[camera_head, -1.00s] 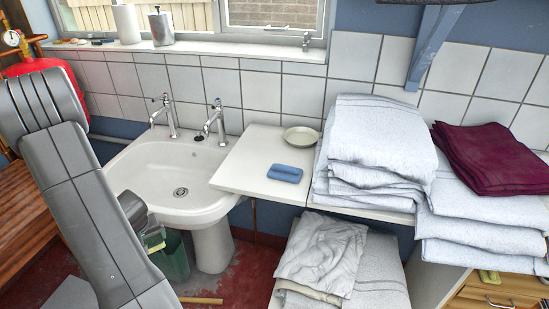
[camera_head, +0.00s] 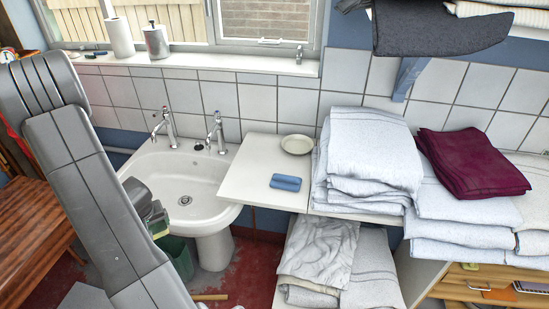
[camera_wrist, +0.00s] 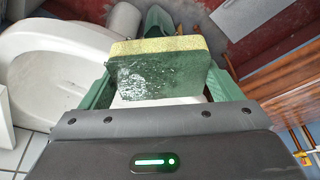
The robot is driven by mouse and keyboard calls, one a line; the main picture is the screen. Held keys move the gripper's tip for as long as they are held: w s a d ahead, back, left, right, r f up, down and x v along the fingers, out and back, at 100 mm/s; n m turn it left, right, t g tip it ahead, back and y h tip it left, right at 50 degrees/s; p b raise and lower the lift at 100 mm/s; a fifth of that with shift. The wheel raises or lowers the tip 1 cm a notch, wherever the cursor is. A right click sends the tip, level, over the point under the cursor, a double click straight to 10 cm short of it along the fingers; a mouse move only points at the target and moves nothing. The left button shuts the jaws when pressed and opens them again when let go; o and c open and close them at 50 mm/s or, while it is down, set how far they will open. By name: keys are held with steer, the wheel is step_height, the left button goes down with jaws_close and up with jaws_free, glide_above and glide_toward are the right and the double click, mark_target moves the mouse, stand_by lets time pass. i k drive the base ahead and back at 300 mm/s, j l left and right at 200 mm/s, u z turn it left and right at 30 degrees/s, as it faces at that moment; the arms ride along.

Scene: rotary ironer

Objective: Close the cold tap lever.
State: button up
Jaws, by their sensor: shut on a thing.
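Two chrome taps stand at the back of the white sink (camera_head: 205,165): a left tap (camera_head: 167,125) and a right tap (camera_head: 216,132), each with a small lever on top. I cannot tell from their markings which is cold. My gripper (camera_head: 156,220) is low in front of the basin's left side, well below and apart from both taps. It is shut on a yellow and dark green sponge (camera_wrist: 158,75), held between its green fingers in the wrist view. The sponge also shows partly in the head view (camera_head: 157,228). No water stream is visible.
A white counter (camera_head: 250,170) right of the sink holds a blue cloth (camera_head: 286,183) and a pale dish (camera_head: 297,144). Folded white towels (camera_head: 370,160) stack beyond it. A green bin (camera_head: 178,258) stands below the sink. A wooden bench (camera_head: 40,225) is at left.

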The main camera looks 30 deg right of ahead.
mark_target(217, 114)
steer(key=i+j+z, duration=0.75)
steer(key=z, duration=0.15)
